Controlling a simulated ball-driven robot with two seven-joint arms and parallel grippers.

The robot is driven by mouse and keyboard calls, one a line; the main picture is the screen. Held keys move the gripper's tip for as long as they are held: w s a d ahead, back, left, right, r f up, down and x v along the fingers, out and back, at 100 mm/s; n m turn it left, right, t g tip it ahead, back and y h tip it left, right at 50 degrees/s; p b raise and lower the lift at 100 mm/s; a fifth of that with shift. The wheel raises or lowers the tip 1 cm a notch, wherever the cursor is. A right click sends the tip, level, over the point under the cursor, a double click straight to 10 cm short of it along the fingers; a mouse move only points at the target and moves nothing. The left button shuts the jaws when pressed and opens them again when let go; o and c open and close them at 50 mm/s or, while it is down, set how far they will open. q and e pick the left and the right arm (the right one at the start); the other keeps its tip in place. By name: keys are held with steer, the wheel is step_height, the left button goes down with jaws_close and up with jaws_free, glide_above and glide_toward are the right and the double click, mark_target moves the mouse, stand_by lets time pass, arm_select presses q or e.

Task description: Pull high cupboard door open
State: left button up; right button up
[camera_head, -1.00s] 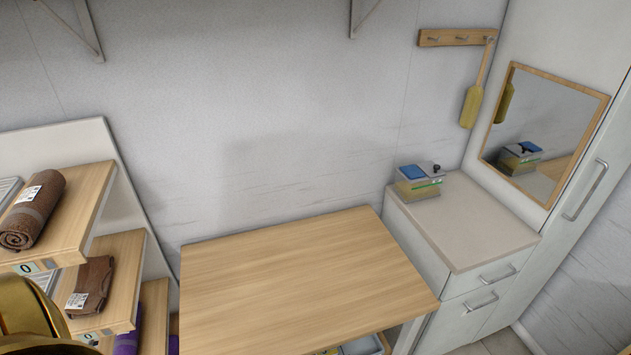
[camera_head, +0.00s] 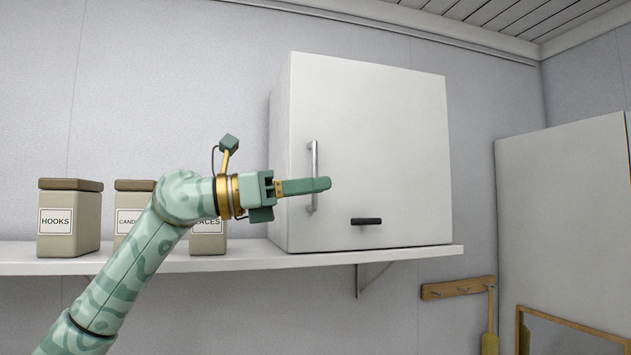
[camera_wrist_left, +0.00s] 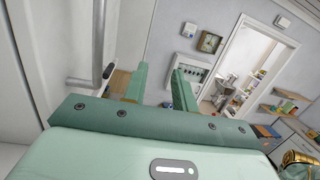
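The high cupboard (camera_head: 375,150) is a white box on a wall shelf, its door shut. A vertical metal handle (camera_head: 313,160) is near the door's left edge, and a short black pull (camera_head: 366,221) is low on the door. My left gripper (camera_head: 325,185) is in front of the handle, its fingers overlapping it in the head view. In the left wrist view the metal handle (camera_wrist_left: 99,40) is left of both fingers, not between them. The left gripper (camera_wrist_left: 158,82) is open with an empty gap there. My right gripper is in neither view.
The shelf (camera_head: 420,254) under the cupboard holds labelled canisters (camera_head: 70,215) to the left, partly behind my left arm. A peg rail (camera_head: 455,288) hangs at lower right, beside a tall white cabinet (camera_head: 565,220).

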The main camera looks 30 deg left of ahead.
arm_select(q)
steer(key=s+a+r+n+t+y, duration=0.1)
steer(key=s+a+r+y, duration=0.25)
steer(key=a, duration=0.25)
steer(key=s+a+r+n+t+y, duration=0.1)
steer(key=s+a+r+n+y, duration=0.1)
steer(key=s+a, duration=0.3)
steer(key=p+x, duration=0.1)
steer(key=x, duration=0.4)
steer(key=p+x, duration=0.1)
steer(key=x, duration=0.5)
steer(key=a+p+x, duration=0.1)
steer(key=x, duration=0.5)
steer(key=shift+w+d+r, duration=0.15)
steer(key=shift+w+r, duration=0.25)
jaws_close()
